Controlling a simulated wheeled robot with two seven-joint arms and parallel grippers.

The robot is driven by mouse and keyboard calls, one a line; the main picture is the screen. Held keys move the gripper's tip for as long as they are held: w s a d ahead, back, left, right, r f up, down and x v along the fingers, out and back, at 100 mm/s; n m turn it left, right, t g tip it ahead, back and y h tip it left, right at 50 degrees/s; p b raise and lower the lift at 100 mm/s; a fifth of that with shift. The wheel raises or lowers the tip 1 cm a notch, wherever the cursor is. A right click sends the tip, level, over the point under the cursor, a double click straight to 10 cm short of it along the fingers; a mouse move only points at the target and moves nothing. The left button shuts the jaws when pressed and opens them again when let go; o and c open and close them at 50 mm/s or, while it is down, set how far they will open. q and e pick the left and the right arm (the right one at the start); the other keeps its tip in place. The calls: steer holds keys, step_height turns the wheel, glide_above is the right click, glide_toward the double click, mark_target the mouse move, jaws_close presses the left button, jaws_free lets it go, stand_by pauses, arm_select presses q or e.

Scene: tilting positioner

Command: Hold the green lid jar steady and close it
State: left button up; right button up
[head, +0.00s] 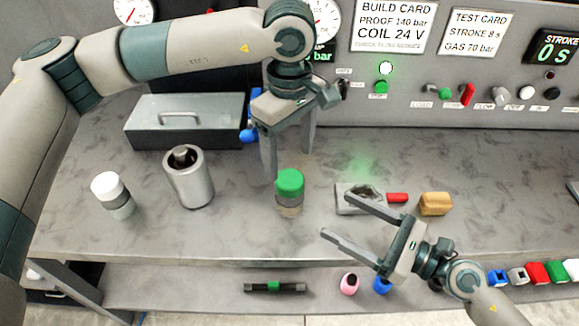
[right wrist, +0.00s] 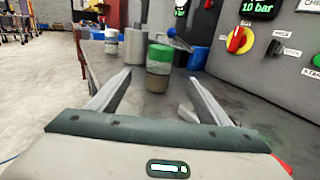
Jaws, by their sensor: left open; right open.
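The green lid jar (head: 289,193) stands upright on the grey bench, with its green lid (head: 290,181) on top of a clear body with brownish contents. I cannot tell how tightly the lid sits. In the right wrist view the jar (right wrist: 159,68) stands ahead, between and beyond my fingers. My left gripper (head: 289,165) points down just behind and above the jar, open, its fingers apart and empty. My right gripper (head: 336,216) is open and empty to the right of the jar, its fingers pointing left toward it. It also shows in the right wrist view (right wrist: 158,80).
A white-lidded jar (head: 113,196) and a metal cylinder (head: 188,178) stand to the left. A grey toolbox (head: 186,121) is behind them. A grey metal block (head: 352,199), a red piece (head: 397,197) and a tan block (head: 434,204) lie to the right. A control panel (head: 400,70) rises behind.

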arm_select(q)
steer(key=shift+f+b, duration=0.6)
steer(key=shift+f, duration=0.35)
arm_select(e)
steer(key=v, duration=0.2)
steer(key=shift+s+d+f, duration=0.1)
steer(key=shift+s+d, duration=0.1)
steer(key=shift+d, duration=0.15)
steer(key=shift+s+d, duration=0.1)
steer(key=shift+d, duration=0.05)
steer(key=shift+r, duration=0.2)
